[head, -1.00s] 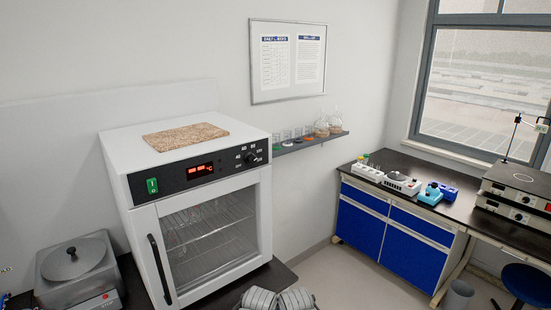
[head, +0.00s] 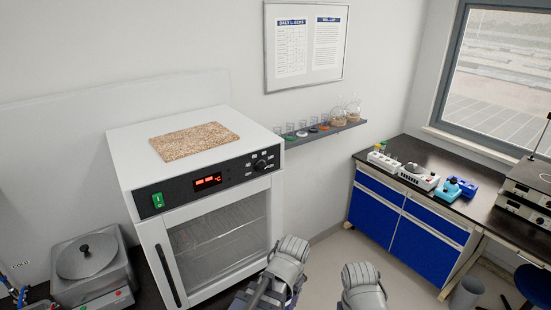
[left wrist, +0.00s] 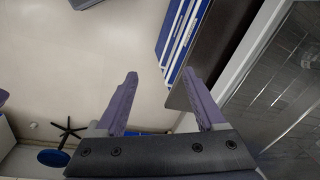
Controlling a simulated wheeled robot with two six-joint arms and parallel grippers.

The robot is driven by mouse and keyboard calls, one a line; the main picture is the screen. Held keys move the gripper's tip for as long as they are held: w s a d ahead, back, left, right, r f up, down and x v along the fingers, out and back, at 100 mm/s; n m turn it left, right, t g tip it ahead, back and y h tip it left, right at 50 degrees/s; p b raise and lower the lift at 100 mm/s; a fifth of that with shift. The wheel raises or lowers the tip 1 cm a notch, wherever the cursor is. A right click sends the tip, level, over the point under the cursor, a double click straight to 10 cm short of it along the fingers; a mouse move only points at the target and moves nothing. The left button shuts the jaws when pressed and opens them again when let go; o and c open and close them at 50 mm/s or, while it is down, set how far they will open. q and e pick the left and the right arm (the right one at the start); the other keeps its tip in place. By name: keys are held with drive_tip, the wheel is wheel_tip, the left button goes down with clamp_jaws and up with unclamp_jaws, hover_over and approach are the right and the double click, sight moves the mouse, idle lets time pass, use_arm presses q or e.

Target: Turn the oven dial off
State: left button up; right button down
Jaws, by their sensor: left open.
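The white oven (head: 148,215) stands at the left in the head view, with a glass door and a black control panel. Its round black dial (head: 260,165) is at the right end of the panel, with small white labels around it. A red display (head: 207,181) is lit, and a green switch (head: 157,200) sits at the panel's left end. In the left wrist view my left gripper (left wrist: 161,75) is open, with nothing between its purple fingers; the dial is not identifiable there. My two arms show at the bottom of the head view, below and right of the dial. My right gripper is not visible.
A cork-like board (head: 194,141) lies on the oven. A grey lidded device (head: 90,270) stands left of it. A wall shelf (head: 330,131) with glassware is to the right. Blue cabinets (head: 400,225) under a dark counter stand farther right, with open floor in front.

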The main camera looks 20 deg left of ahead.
use_arm(q)
drive_tip(key=w+a+r+m+t+y+p, duration=0.4)
drive_tip(key=w+a+r+m+y, duration=0.3)
drive_tip(key=w+a+r+m, duration=0.45)
drive_tip(key=w+d+r+m+t+y, duration=0.2)
drive_tip(key=d+r+m+t+y, duration=0.1)
drive_tip(key=r+m, duration=0.2)
drive_tip(key=w+d+r+m+t+y, duration=0.2)
drive_tip(key=r+m, duration=0.4)
drive_tip(key=r, duration=0.4)
drive_tip(key=shift+w+d+r+t+y, duration=0.25)
drive_tip(key=shift+w+d+t+y, duration=0.15)
drive_tip(key=shift+w+d+t, duration=0.2)
drive_tip(key=shift+w+a, duration=0.1)
